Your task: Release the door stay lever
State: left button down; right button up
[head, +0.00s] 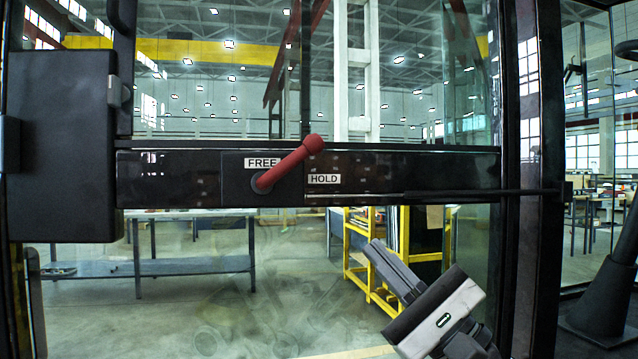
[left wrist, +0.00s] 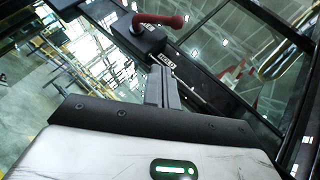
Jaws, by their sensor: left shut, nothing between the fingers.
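The red door stay lever (head: 290,163) is mounted on a dark crossbar (head: 420,165) of the glazed door. It slants up and right from its pivot, its knob above the HOLD label (head: 324,179). The FREE label (head: 262,162) is just above the pivot. The lever also shows at the top of the left wrist view (left wrist: 160,20). My left gripper (head: 374,247) is below and right of the lever, apart from it. Its fingers are together and empty, pointing up-left; in the left wrist view the fingertips (left wrist: 160,72) appear below the lever. My right gripper is not in view.
A black box (head: 60,145) is at the door's left side. A thin dark rod (head: 480,193) runs along the crossbar's lower right, above my gripper. A dark upright post (head: 528,250) stands at the right. Through the glass are a workbench (head: 190,265) and a yellow rack (head: 360,280).

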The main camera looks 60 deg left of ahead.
aim_at(289, 163)
pick_arm(q)
jog(key=shift+w+d+n+t, duration=0.1)
jog(key=shift+n+t, duration=0.2)
jog(key=shift+t, duration=0.1)
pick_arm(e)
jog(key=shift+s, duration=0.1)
